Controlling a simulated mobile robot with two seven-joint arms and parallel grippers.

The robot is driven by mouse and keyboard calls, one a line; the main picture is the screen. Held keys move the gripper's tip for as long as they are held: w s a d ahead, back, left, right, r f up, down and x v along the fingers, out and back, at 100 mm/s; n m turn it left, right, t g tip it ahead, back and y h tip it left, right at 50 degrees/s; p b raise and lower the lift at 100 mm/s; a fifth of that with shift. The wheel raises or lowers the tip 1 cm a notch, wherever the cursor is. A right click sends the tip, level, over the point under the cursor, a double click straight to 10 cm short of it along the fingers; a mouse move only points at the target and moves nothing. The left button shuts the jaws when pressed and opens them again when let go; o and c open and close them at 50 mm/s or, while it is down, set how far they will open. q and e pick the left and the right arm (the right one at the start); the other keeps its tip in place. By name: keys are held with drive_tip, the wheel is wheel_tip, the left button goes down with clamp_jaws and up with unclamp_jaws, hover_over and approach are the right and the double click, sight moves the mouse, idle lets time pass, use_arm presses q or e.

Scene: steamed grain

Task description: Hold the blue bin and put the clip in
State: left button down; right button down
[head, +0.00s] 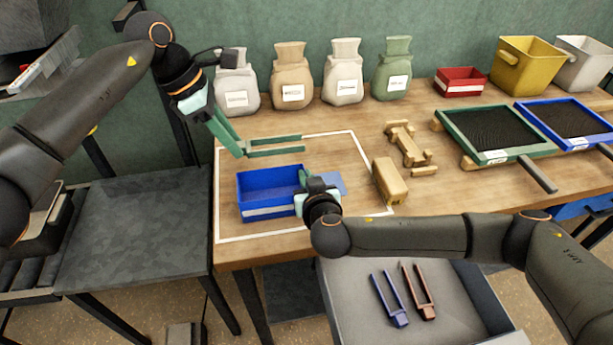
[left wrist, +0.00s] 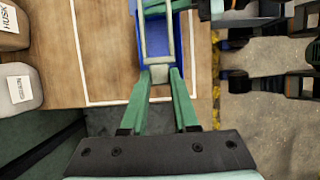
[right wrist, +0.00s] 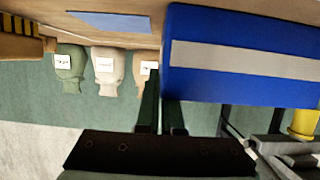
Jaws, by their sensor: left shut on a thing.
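The blue bin (head: 268,208) with a pale front strip stands upright inside the white outline on the table. My left gripper (head: 240,150) is shut on the closed end of a green two-pronged clip (head: 275,153), above the bin's back edge, with its prongs pointing right. In the left wrist view the clip (left wrist: 158,74) lies over the bin (left wrist: 143,35). My right gripper (head: 310,192) is at the bin's right end. In the right wrist view its fingers (right wrist: 160,105) are close together at the end wall of the bin (right wrist: 240,85); one fingertip is hidden behind the bin.
A wooden block (head: 389,182) and a wooden stand (head: 407,145) are right of the bin. Several sacks (head: 292,75) and a red bin (head: 461,83) line the back. Sieves (head: 492,135) lie at right. A lower grey tray (head: 365,325) holds a blue and a brown clip.

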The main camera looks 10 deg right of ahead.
idle(0.4)
use_arm(q)
wheel_tip(320, 180, down, 7)
drive_tip(key=w, duration=0.1)
drive_tip(key=shift+w+a, duration=0.2)
drive_tip(key=shift+w, duration=0.2)
idle(0.4)
drive_tip(key=shift+f, duration=0.1)
idle(0.6)
drive_tip(key=shift+f, duration=0.7)
drive_tip(key=shift+f, duration=0.2)
